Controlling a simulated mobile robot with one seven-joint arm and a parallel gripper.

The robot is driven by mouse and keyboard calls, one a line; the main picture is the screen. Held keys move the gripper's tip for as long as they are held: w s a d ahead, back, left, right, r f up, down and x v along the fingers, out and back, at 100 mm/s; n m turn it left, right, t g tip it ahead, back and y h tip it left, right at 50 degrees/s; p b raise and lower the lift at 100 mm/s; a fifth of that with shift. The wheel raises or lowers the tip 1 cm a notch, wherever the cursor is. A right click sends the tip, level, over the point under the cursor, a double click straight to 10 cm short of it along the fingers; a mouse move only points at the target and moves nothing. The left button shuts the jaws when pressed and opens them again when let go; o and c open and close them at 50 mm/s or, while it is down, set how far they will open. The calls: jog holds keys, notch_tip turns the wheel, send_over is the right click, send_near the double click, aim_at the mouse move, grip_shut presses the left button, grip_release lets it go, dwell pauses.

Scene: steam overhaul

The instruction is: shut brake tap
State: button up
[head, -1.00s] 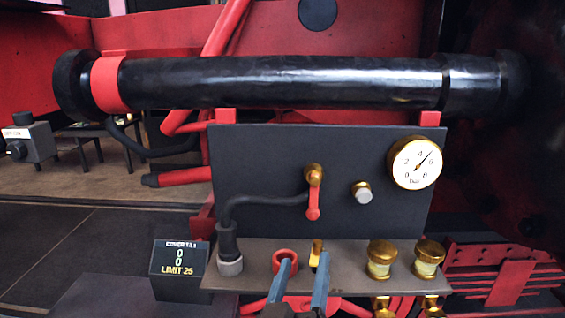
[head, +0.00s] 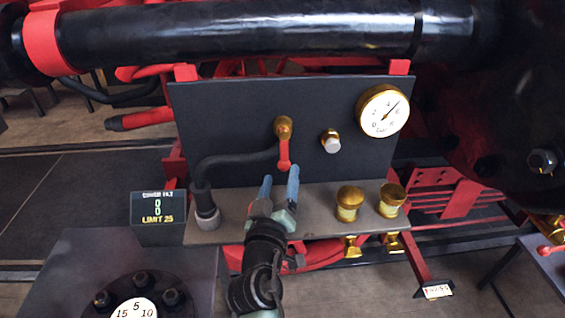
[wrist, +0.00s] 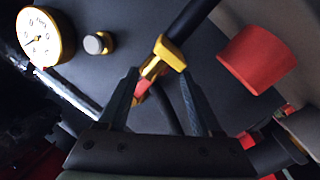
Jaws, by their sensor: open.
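The brake tap (head: 283,127) has a brass body on the dark upright panel (head: 230,120). Its red lever (head: 283,154) hangs straight down. My gripper (head: 279,188) is open, just below the lever in the head view, its two blue-grey fingers pointing up toward the panel. In the wrist view a red piece (wrist: 140,90), which looks like the lever, shows between the spread fingers. A yellow fitting (wrist: 167,56) lies just above it there; I cannot tell whether it belongs to the tap. Contact with the lever cannot be told.
A pressure gauge (head: 383,111) and a silver knob (head: 330,141) are right of the tap. Two brass caps (head: 349,201) stand on the grey shelf (head: 320,215). A black hose (head: 235,160) bends left. A counter display (head: 158,207) reads 0, 0, LIMIT 25. A red cylinder (wrist: 257,58) is near my fingers.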

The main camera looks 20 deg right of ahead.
aim_at(282, 169)
jog(key=shift+x, duration=1.85)
grip_shut()
